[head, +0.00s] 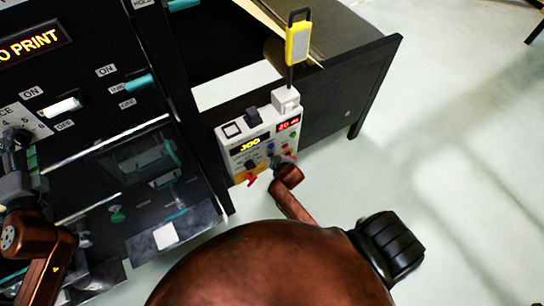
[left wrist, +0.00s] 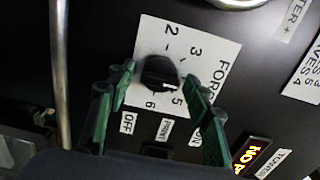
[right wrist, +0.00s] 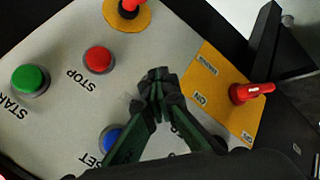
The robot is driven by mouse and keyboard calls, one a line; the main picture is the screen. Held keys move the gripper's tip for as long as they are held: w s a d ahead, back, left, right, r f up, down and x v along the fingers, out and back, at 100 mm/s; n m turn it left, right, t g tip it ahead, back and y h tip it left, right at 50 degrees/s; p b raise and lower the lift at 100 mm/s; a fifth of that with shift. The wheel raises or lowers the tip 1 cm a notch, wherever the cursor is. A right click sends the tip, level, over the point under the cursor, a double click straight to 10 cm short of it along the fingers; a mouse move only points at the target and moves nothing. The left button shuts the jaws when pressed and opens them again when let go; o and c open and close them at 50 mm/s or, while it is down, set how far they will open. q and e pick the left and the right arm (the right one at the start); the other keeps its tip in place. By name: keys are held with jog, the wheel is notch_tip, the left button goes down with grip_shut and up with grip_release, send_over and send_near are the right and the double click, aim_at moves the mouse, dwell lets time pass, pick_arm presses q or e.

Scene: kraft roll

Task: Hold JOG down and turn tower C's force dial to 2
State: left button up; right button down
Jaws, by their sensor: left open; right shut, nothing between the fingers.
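The force dial (left wrist: 158,70) is a black knob on a white scale plate (left wrist: 215,60), seen in the left wrist view. Its white mark points toward the 5. My left gripper (left wrist: 156,82) is open, with one green finger on each side of the knob. In the head view this gripper (head: 18,150) is at the far left, at the dark panel.
Around my right gripper are a green START button (right wrist: 30,80), a red STOP button (right wrist: 98,60), a blue button (right wrist: 112,138) and a red switch (right wrist: 250,92) on yellow. A metal rail (left wrist: 59,70) runs left of the dial. Open floor lies at the right (head: 450,150).

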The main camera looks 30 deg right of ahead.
dwell(0.6)
pick_arm(q)
jog(key=c, duration=0.7)
jog(key=n, duration=0.5)
jog(key=shift+n, duration=0.4)
jog(key=n, duration=0.4)
jog(key=o, duration=0.7)
